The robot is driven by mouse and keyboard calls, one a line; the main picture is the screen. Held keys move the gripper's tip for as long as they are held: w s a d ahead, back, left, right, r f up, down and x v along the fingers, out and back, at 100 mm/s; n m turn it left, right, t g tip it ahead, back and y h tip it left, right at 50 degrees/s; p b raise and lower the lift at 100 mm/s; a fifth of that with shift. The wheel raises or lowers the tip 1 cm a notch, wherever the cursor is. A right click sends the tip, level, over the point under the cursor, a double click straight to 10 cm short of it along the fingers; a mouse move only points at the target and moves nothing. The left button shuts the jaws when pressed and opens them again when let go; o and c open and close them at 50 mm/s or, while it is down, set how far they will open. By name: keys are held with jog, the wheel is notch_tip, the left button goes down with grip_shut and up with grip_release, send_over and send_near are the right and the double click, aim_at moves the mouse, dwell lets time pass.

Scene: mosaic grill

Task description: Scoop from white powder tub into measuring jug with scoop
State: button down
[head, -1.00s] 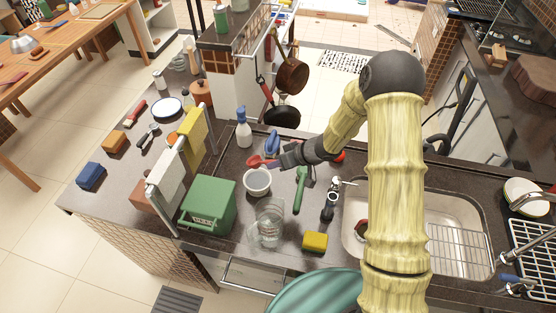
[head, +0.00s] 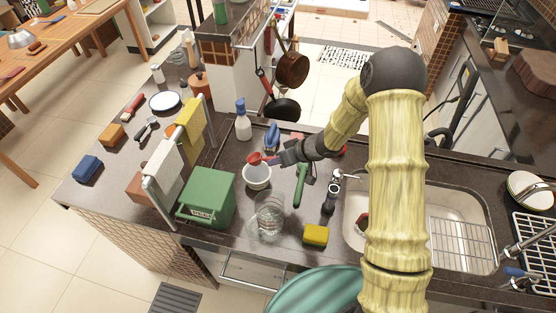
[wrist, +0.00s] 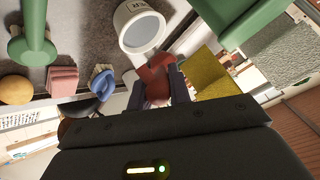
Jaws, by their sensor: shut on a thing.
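My gripper (head: 281,160) is shut on the red scoop (head: 255,158), whose bowl is at the far rim of the white powder tub (head: 257,182). In the wrist view the scoop (wrist: 154,74) sits between the fingers (wrist: 160,88), beside the open tub (wrist: 121,17), which has a dark printed label. The scoop overlaps the tub's rim in the head view; I cannot tell whether it touches it. What the scoop holds is not clear. The clear measuring jug (head: 268,220) stands upright on the counter, nearer the front edge than the tub.
A green box (head: 208,196) stands left of the jug, beside a rail with yellow (head: 191,126) and white cloths. A green-handled tool (head: 300,186), a yellow sponge (head: 316,236) and the sink lie to the right. A spray bottle (head: 242,124) stands behind the tub.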

jog(key=shift+f+b, duration=4.8)
jog(key=shift+b, duration=0.95)
jog(key=shift+f+b, duration=0.1)
jog(key=shift+b, duration=0.3)
jog(key=shift+s+d+f+t+y+b, duration=0.1)
jog(key=shift+d+f+t+y+b, duration=0.25)
jog(key=shift+b, duration=1.75)
jog(key=shift+s+d+f+t+y+b, duration=0.15)
jog(key=shift+y+b, duration=0.4)
jog(key=shift+b, duration=1.55)
jog(key=shift+t+y, duration=0.3)
jog(key=shift+y, duration=0.5)
jog(key=shift+d+r+p, duration=0.1)
jog(key=shift+r+p, duration=3.65)
jog(key=shift+r, duration=1.2)
